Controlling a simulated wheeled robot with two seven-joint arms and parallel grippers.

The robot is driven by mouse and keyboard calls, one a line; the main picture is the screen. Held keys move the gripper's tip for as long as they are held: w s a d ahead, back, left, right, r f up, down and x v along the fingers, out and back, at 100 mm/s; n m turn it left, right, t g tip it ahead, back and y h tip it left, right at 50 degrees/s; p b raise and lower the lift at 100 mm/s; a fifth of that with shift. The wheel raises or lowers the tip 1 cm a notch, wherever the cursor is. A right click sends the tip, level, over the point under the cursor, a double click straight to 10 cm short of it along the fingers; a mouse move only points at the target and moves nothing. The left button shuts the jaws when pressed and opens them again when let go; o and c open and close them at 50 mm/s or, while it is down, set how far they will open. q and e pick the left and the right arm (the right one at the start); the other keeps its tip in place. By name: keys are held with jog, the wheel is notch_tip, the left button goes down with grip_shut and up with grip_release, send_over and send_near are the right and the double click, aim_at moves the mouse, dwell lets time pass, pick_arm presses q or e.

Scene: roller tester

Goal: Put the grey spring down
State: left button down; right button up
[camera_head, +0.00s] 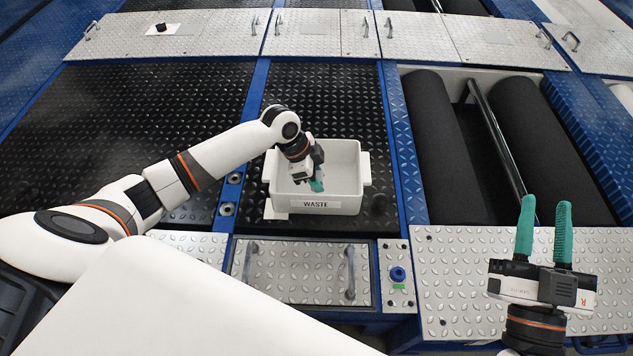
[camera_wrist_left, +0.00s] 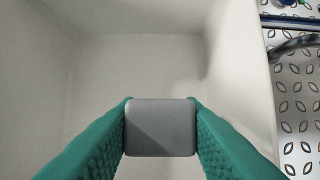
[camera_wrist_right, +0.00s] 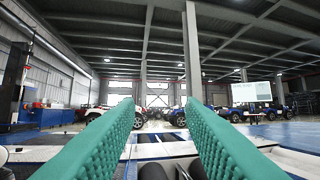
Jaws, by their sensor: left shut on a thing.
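The grey spring (camera_wrist_left: 160,128) shows in the left wrist view as a smooth grey block between the two green fingers. My left gripper (camera_wrist_left: 160,115) is shut on it. In the head view my left gripper (camera_head: 316,184) points down into the white bin labelled WASTE (camera_head: 345,165); the spring cannot be made out there. The left wrist view shows the bin's pale floor and walls (camera_wrist_left: 235,70) around the held spring. Whether the spring touches the floor cannot be told. My right gripper (camera_head: 543,230) is open and empty, raised at the right over the silver plate.
The bin stands on black tread plate between blue rails (camera_head: 395,130). A silver hatch with handles (camera_head: 300,272) and a blue button (camera_head: 397,274) lie in front. Black rollers (camera_head: 447,150) are to the right.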

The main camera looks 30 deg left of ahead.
pick_arm(q)
jog(key=shift+f, duration=0.75)
pick_arm(e)
jog(key=shift+s+r+t, duration=0.3)
jog(key=shift+r+t, duration=0.15)
jog(key=shift+r, duration=0.05)
jog(key=shift+s+r+t, duration=0.25)
jog(key=shift+r+t, duration=0.2)
pick_arm(q)
jog(key=c, duration=1)
grip_release()
jog(key=shift+f, duration=0.1)
jog(key=shift+o, duration=0.2)
